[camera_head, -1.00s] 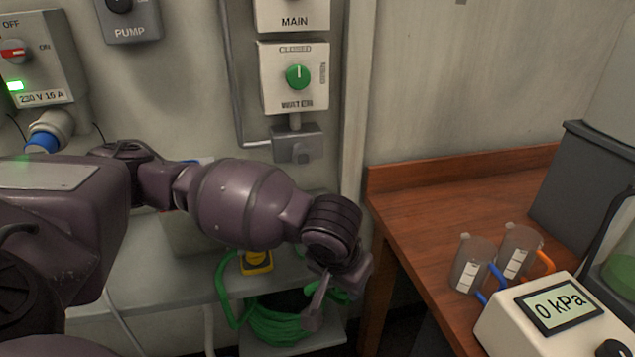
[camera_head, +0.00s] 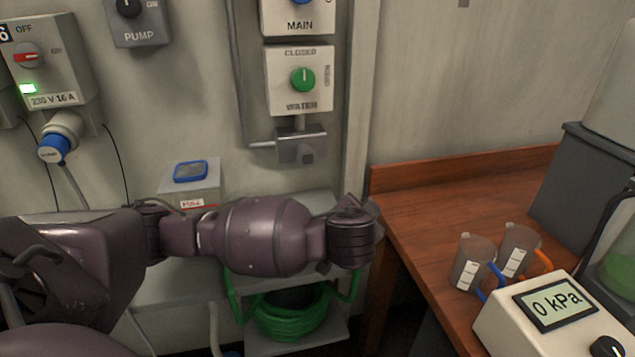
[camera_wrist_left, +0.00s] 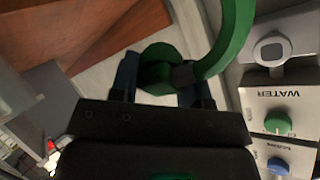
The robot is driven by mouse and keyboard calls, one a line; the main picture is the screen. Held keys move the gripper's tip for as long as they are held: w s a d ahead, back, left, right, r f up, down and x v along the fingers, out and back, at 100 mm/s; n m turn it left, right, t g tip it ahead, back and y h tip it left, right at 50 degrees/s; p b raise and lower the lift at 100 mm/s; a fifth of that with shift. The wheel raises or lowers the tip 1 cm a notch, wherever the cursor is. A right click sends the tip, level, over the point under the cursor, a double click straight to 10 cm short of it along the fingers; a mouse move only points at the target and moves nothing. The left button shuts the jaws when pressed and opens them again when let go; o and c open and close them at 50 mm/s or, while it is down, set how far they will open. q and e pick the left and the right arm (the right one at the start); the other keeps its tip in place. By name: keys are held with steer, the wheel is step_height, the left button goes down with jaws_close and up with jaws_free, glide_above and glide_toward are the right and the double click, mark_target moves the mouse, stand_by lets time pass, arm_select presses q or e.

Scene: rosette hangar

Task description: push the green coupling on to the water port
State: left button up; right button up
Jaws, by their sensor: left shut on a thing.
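The water port (camera_head: 306,157) is a short round grey stub on the grey box below the WATER panel. It also shows in the left wrist view (camera_wrist_left: 272,48), to the right of my gripper and apart from it. My left gripper (camera_wrist_left: 160,75) is shut on the green coupling (camera_wrist_left: 158,66), from which a thick green hose (camera_wrist_left: 236,35) curves up and to the right. In the head view my left wrist is below and right of the port; it hides the fingers and the coupling.
The WATER panel (camera_head: 301,92) has a green knob. The coiled green hose (camera_head: 290,318) lies on a low shelf. A grey box with a blue lid (camera_head: 190,172) stands by the wall. The wooden bench (camera_head: 425,215) at right holds jugs (camera_head: 473,262) and a pressure meter (camera_head: 550,305).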

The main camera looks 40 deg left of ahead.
arm_select(q)
steer(key=a+r+t+y, duration=0.2)
steer(key=a+t, duration=0.1)
steer(key=n+y+p, duration=0.1)
steer(key=n+y, duration=0.1)
steer(key=y, duration=0.4)
glide_toward(310, 157)
steer(key=shift+w+d+r+t, duration=0.3)
steer(key=shift+d+r+t, duration=0.05)
steer(key=shift+r+t, duration=0.1)
steer(key=shift+w, duration=0.1)
steer(key=shift+w+a+b, duration=0.35)
steer(key=shift+w+a, duration=0.55)
steer(key=shift+a, duration=0.2)
steer(key=shift+w+a+b, duration=0.35)
steer(key=shift+w+a, duration=0.55)
steer(key=shift+a, duration=0.2)
steer(key=shift+w+a, duration=0.35)
steer(key=shift+a, duration=0.05)
stand_by(1.2)
steer(key=o, duration=1)
steer(key=shift+c, duration=0.2)
steer(key=shift+f, duration=0.1)
